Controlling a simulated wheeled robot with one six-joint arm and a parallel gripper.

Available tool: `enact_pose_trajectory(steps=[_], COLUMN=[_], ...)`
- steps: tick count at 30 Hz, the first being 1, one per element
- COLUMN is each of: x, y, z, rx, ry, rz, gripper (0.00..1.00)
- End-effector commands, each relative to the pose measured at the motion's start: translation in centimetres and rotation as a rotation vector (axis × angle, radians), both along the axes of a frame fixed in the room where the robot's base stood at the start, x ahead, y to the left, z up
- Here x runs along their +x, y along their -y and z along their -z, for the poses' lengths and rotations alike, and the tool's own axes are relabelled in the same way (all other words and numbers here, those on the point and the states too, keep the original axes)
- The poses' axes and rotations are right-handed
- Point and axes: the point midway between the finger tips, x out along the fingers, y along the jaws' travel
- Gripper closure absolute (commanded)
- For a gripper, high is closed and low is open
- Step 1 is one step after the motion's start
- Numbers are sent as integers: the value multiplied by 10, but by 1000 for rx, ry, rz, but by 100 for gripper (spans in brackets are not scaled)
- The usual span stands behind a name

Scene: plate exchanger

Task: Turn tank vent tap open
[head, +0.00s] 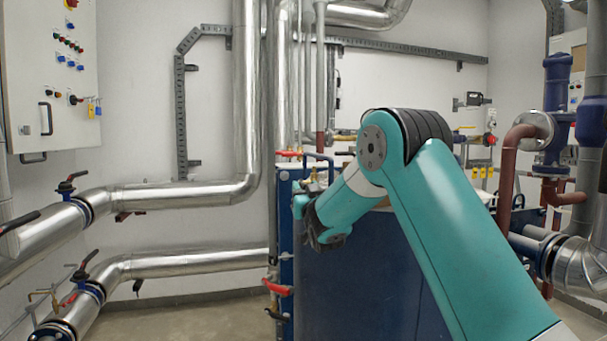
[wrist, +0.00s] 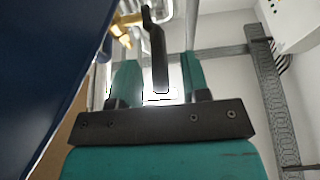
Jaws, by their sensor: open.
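A brass tap (wrist: 124,22) with a dark lever (wrist: 158,60) shows at the top of the wrist view. The lever hangs down the picture and appears between the two teal fingers of my gripper (wrist: 160,72), apart from both. I cannot tell how deep it sits between them. My gripper is open and holds nothing. In the head view my gripper (head: 303,206) is at the left end of the blue exchanger (head: 365,265), just below small brass fittings (head: 313,177). The fingers are small there and partly hidden by my wrist. I cannot tell for certain that this tap is the tank vent.
A red-handled valve (head: 288,153) and a blue pipe are close above my gripper. Another red-handled valve (head: 278,288) is lower on the exchanger's left edge. Silver pipes (head: 170,193) run at the left. The blue wall (wrist: 45,70) is close at left in the wrist view.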

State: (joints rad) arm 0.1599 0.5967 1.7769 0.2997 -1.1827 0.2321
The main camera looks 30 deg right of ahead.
Motion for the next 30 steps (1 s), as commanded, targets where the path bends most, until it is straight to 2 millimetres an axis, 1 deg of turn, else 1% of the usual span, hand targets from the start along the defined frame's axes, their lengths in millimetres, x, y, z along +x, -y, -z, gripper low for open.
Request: enact_pose_trajectory(steps=[1, 3, 6, 14, 15, 20, 21, 30], x=[6, 11, 15, 16, 16, 16, 16, 17], y=[2, 3, 4, 4, 4, 4, 4, 1], z=[-4, -6, -6, -6, -6, -6, -6, -9], rx=[1, 0, 1, 0, 0, 0, 0, 4], ry=[0, 1, -1, -1, -1, 0, 0, -17], rz=[1, 0, -1, -1, -1, -1, -1, -5], gripper=[57, 57, 57, 57, 62, 99, 100, 100])
